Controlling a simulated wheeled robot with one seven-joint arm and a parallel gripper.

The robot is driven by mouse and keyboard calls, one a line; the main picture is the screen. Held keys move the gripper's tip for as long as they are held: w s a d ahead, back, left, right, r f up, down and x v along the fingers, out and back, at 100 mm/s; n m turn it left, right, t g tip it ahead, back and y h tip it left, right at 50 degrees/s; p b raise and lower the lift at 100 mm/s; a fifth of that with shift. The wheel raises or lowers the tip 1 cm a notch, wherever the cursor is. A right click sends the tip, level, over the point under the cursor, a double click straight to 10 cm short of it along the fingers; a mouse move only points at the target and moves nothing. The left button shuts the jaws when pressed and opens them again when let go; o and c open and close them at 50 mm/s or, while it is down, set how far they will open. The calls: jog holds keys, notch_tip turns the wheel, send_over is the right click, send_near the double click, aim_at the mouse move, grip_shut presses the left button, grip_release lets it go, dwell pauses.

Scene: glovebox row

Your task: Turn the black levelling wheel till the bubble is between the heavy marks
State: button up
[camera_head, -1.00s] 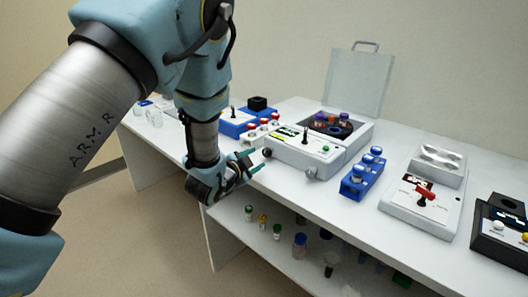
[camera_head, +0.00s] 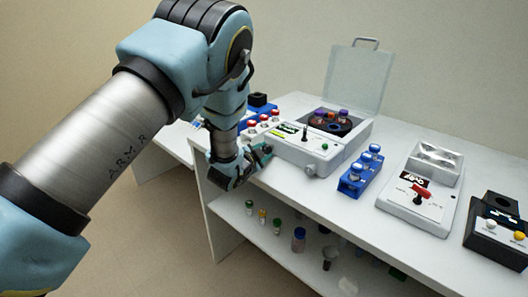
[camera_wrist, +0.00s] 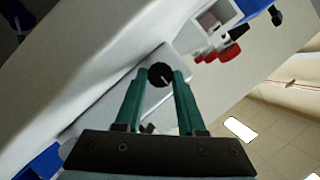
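The black levelling wheel (camera_wrist: 159,74), with a white line on its face, shows at the fingertips of my gripper (camera_wrist: 161,80) in the wrist view. The two teal fingers are apart, one on each side of it; I cannot tell whether they touch it. In the head view my gripper (camera_head: 265,153) is at the left front corner of the white machine (camera_head: 300,152) and hides the wheel. A yellow-green strip (camera_head: 280,134) lies on the machine's top panel; the bubble and heavy marks are too small to make out.
The machine's lid (camera_head: 352,80) stands open behind a dark rotor with capped tubes (camera_head: 330,122). A blue rack of vials (camera_head: 360,172) and a grey panel with a red handle (camera_head: 420,192) stand to the right. Bottles (camera_head: 298,239) stand on the shelf below.

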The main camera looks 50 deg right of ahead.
grip_shut()
dwell(0.3)
jog(key=n+g+b, duration=0.2)
jog(key=n, duration=0.1)
jog(key=shift+w+r+n+y, duration=0.1)
jog(key=shift+w+n+y, duration=0.2)
jog(key=n+g, duration=0.2)
jog(key=n, duration=0.1)
jog(key=shift+w+r, duration=0.15)
jog(key=shift+w, duration=0.05)
jog(key=shift+w+n+g+p, duration=0.1)
jog(key=shift+n+g+p, duration=0.55)
jog(key=shift+n+g, duration=0.5)
jog(key=shift+w+n+g, duration=0.1)
jog(key=shift+n+g, duration=0.45)
jog(key=shift+n, duration=0.4)
jog(key=n+g, duration=0.1)
jog(key=n, duration=0.2)
jog(key=shift+w+f+g, duration=0.1)
jog(key=shift+f+g, duration=0.3)
jog(key=shift+n+g+h+b, duration=0.4)
jog(key=shift+n+b, duration=0.15)
jog(key=shift+n, duration=0.15)
